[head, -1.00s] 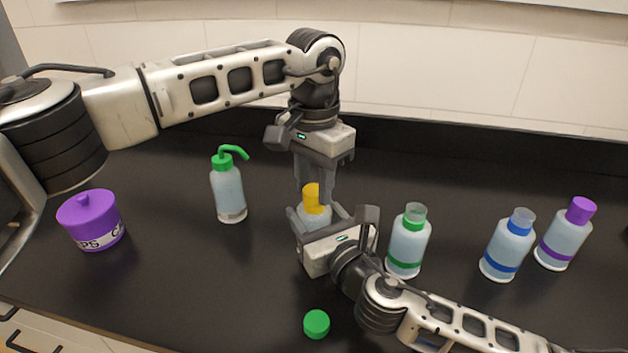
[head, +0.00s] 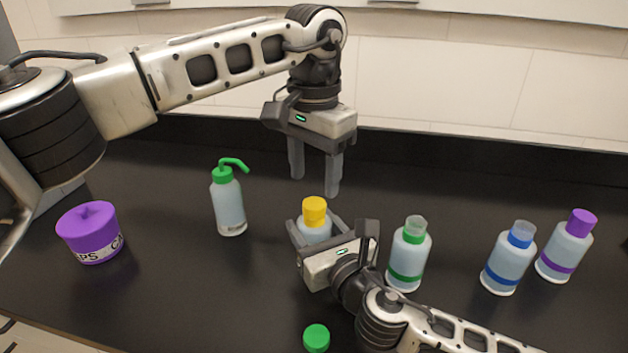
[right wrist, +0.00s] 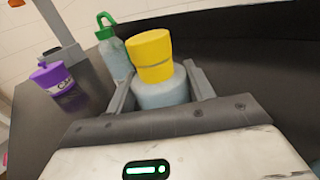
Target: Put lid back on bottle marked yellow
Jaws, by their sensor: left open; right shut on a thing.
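The bottle marked yellow (head: 314,231) stands upright on the black bench, with the yellow lid (head: 314,210) on its top. The bottle (right wrist: 163,94) and its lid (right wrist: 151,55) also show in the right wrist view. My right gripper (head: 314,226) is shut on the bottle's body, one finger on each side. The bottle's lower part and any yellow band are hidden behind this gripper. My left gripper (head: 315,186) is open and empty above and just behind the lid, fingers pointing down, apart from it.
To the left stand a green-topped wash bottle (head: 228,203) and a purple jar (head: 90,234). To the right stand bottles marked green (head: 408,258), blue (head: 508,262) and purple (head: 565,250). The green and blue ones have open necks. A loose green lid (head: 316,338) lies in front.

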